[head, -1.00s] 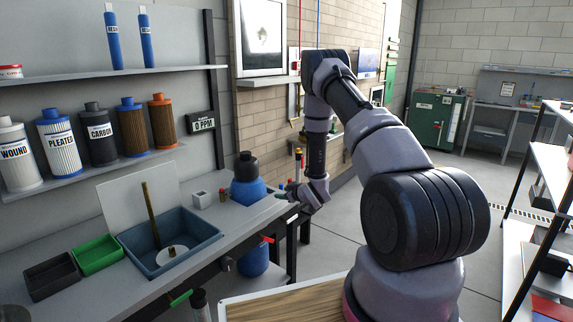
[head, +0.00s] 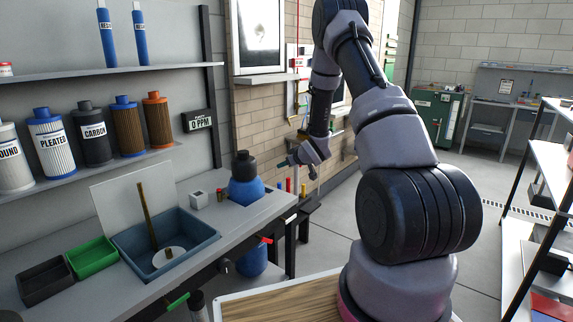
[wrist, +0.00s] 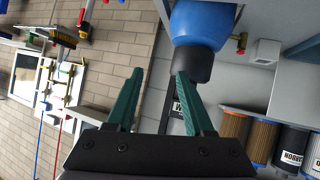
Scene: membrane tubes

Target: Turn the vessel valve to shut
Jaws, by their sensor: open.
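A blue vessel (head: 246,188) with a black cap stands through the bench top. Its lower part (head: 253,262) shows beneath the bench, with a red lever handle (head: 266,240) beside the bench edge. It is too small to tell whether that valve is open or shut. My gripper (head: 288,163) is raised above and right of the vessel, apart from it. In the wrist view my gripper (wrist: 160,75) has its green fingers spread with nothing between them. The vessel (wrist: 200,24) and its black cap (wrist: 192,67) appear beyond the right finger; the red lever is not clearly visible there.
A blue-grey sink (head: 190,243), a green bin (head: 92,257) and a dark bin (head: 46,281) sit on the bench. A green lever (head: 178,300) shows below the bench front. Cartridges line the wall shelf. Open floor (head: 335,225) lies right of the bench.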

